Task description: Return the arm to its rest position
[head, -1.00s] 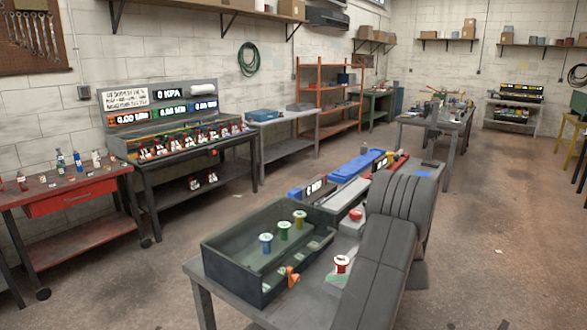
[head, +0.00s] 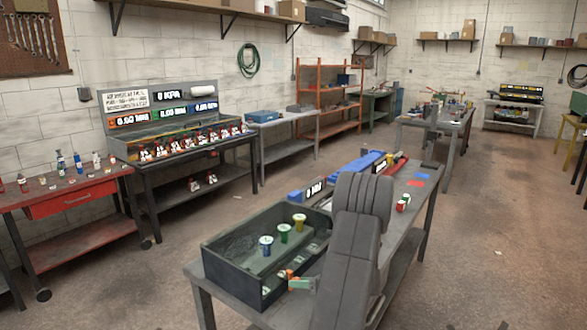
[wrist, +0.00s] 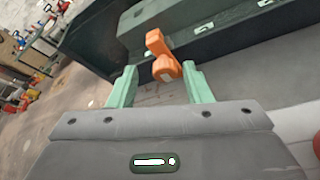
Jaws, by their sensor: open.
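My arm (head: 350,240) is bent over the near bench, with its elbow raised. My gripper (head: 300,284) shows its green fingers at the near right side of the dark open crate (head: 225,262). In the wrist view my gripper (wrist: 160,75) is open, its two green fingers apart. An orange fitting (wrist: 162,57) by the crate's wall appears just beyond and between the fingertips; I cannot tell whether they touch it. It also shows in the head view (head: 291,274), partly behind the gripper.
The crate holds a blue spool (head: 266,246), a green spool (head: 284,233) and a yellow spool (head: 299,222). A red, white and green item (head: 403,203) stands on the bench (head: 410,217) right of my arm. The floor (head: 480,260) to the right is open.

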